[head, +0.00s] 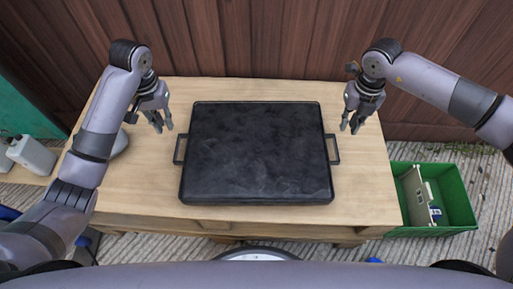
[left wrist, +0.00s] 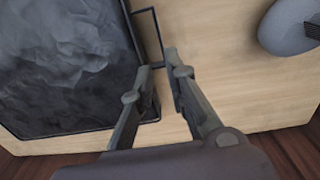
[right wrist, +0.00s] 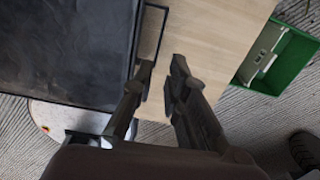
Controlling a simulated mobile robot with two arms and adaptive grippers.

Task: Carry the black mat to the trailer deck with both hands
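The black mat (head: 258,150) lies flat on a light wooden table and has a thin black handle on its left side (head: 179,149) and another on its right side (head: 333,149). My left gripper (head: 162,128) is open above the table, just left of the mat near the left handle; in the left wrist view its fingers (left wrist: 158,68) are apart near the handle's end. My right gripper (head: 350,127) is open just right of the mat, above the right handle; in the right wrist view its fingers (right wrist: 162,78) are apart beside the handle. Both are empty. The trailer deck is not identifiable.
The wooden table (head: 370,190) is bare around the mat, apart from a grey rounded object (left wrist: 290,27) at its left, partly behind my left arm. A green crate (head: 455,200) with items stands at the right. A wooden wall (head: 260,40) rises behind the table.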

